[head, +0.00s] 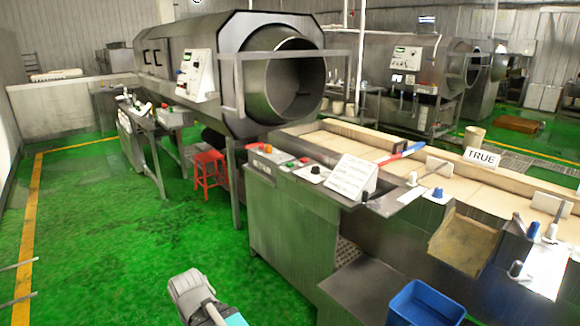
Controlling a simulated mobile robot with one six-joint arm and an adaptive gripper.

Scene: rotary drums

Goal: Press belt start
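The conveyor belt (410,187) is pale cream and runs to the right from below the big drum. At its near end stands a steel cabinet (290,225) with small controls on top. A grey part of my arm (190,287) with a teal cap shows at the bottom, well apart from the cabinet. I cannot make out my gripper.
A large steel drum (290,85) stands behind the cabinet, with a red stool (208,169) to the left. A white sign (352,176) and a "TRUE" card (481,157) stand by the belt. A blue bin (425,303) is at the lower right. Green floor (120,230) is open at left.

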